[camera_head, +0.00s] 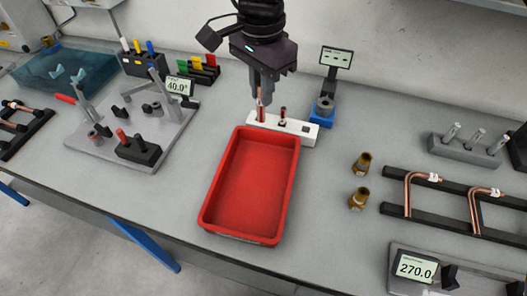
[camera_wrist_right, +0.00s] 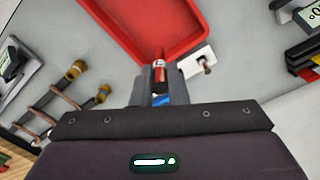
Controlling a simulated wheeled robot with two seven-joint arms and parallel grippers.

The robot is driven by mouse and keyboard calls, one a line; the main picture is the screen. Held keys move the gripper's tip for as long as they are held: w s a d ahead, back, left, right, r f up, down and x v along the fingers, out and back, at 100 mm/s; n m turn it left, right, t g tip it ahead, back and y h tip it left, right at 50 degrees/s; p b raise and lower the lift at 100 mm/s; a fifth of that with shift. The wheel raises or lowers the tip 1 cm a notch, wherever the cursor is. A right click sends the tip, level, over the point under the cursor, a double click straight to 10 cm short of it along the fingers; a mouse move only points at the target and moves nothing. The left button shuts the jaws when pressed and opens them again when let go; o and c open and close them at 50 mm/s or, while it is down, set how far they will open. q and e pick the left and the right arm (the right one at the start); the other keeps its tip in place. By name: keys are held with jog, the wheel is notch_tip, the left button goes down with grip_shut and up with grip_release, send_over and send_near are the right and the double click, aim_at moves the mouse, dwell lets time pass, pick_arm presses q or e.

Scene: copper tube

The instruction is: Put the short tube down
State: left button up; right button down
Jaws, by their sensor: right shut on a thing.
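My right gripper (camera_head: 262,88) comes down from the top middle and is shut on a short copper tube (camera_head: 260,103). The tube is upright, with its lower end at the left part of a white block (camera_head: 298,128). I cannot tell whether it sits in a hole or just above. In the right wrist view the held tube (camera_wrist_right: 159,66) shows a reddish body with a pale band between the fingers. Another short tube (camera_head: 283,114) stands in the middle of the white block. My left gripper is not in view.
An empty red tray (camera_head: 248,190) lies in front of the white block. A blue device (camera_head: 322,112) with a display stands right of it. Two brass fittings (camera_head: 359,197) stand at the right, near a black rack (camera_head: 450,188) with bent tubes. A bending fixture (camera_head: 135,130) is at the left.

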notch_tip(320, 180, down, 14)
jog(key=shift+w+f+p, duration=0.1)
jog(key=shift+f+p, duration=0.15)
jog(key=shift+p, duration=0.35)
jog(key=shift+f, duration=0.2)
jog(key=c, duration=1.4)
grip_release()
jog(key=shift+c, duration=0.2)
notch_tip(320, 180, up, 12)
jog(key=shift+r+b, duration=0.25)
jog(key=shift+b, duration=0.25)
